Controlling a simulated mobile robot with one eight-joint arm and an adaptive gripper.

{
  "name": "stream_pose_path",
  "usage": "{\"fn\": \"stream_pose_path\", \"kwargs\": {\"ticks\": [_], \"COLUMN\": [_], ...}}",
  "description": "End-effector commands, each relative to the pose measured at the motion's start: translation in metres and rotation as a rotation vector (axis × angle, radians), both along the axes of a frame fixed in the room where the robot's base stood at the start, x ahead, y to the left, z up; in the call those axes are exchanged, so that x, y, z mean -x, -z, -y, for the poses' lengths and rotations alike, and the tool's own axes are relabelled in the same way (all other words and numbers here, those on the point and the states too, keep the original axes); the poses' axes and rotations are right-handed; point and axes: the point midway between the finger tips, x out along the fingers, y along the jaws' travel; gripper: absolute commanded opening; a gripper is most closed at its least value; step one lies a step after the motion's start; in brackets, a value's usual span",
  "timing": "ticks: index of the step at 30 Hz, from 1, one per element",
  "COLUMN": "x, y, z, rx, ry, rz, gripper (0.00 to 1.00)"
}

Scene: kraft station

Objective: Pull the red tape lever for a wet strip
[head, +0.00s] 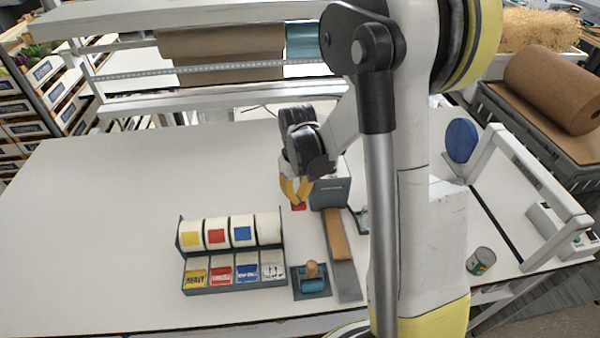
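The tape dispenser (330,194) is a dark grey box on the white table, with a brown strip (336,235) running from its front over a grey plate. A small red piece (299,207), which looks like the lever, shows at the dispenser's left side. My gripper (296,200) has yellow fingers pointing down just above and around this red piece. The fingers hide part of it. I cannot tell whether they touch it or are closed on it.
A label rack (234,290) with several rolls and bins stands left of the strip. A can (480,261) stands at the right, near a white frame (535,180). The left half of the table (100,220) is clear.

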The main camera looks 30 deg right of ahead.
Motion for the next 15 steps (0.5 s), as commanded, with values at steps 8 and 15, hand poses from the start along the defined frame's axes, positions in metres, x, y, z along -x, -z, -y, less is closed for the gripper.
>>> {"fn": "stream_pose_path", "kwargs": {"ticks": [8,15], "x": [0.0,0.0], "y": [-0.011,-0.039], "z": [0.0,0.0], "rx": [0.0,0.0], "ry": [0.0,0.0], "rz": [0.0,0.0], "gripper": [0.0,0.0]}}
